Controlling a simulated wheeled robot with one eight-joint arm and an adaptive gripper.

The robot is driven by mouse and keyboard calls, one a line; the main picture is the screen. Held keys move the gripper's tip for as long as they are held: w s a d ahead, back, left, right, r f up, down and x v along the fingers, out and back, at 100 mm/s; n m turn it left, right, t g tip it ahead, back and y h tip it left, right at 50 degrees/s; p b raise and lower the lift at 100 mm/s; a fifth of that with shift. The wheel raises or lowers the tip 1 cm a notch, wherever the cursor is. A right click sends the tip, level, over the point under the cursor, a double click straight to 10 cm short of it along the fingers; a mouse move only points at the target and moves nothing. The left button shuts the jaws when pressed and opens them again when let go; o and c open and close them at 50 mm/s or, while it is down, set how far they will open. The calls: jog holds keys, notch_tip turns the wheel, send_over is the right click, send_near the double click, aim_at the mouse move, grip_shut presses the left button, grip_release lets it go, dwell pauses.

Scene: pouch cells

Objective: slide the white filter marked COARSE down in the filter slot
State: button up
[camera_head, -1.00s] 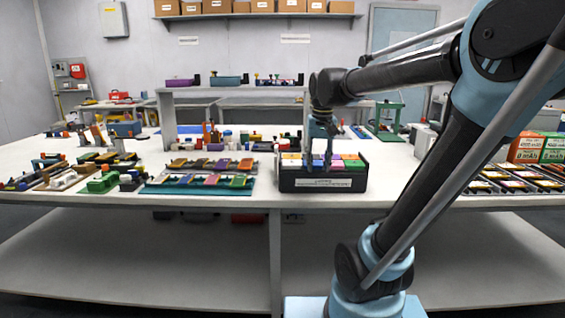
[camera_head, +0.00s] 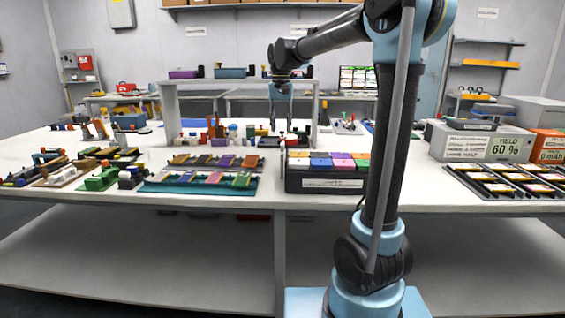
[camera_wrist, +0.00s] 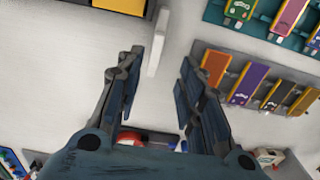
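My gripper (camera_head: 281,125) hangs over the back middle of the white table, behind the black box with coloured lids. In the wrist view its two fingers (camera_wrist: 161,58) are apart with nothing held between them. A narrow white piece (camera_wrist: 157,42) shows between and beyond the fingertips, apart from both. It may be the white filter seen edge-on, but no COARSE marking is readable. I cannot pick out the filter slot in either view.
The black box (camera_head: 322,185) stands at the table's front edge. Racks with coloured pieces (camera_head: 200,179) lie left of it and show at right in the wrist view (camera_wrist: 262,80). A grey raised shelf (camera_head: 171,112) stands behind. Black trays (camera_head: 505,182) lie at right.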

aim_at(282, 142)
jog(key=f, duration=0.8)
jog(key=shift+d+f, duration=0.2)
jog(key=shift+f, duration=0.15)
jog(key=shift+s+d+f, duration=0.1)
jog(key=shift+f, duration=3.1)
grip_shut()
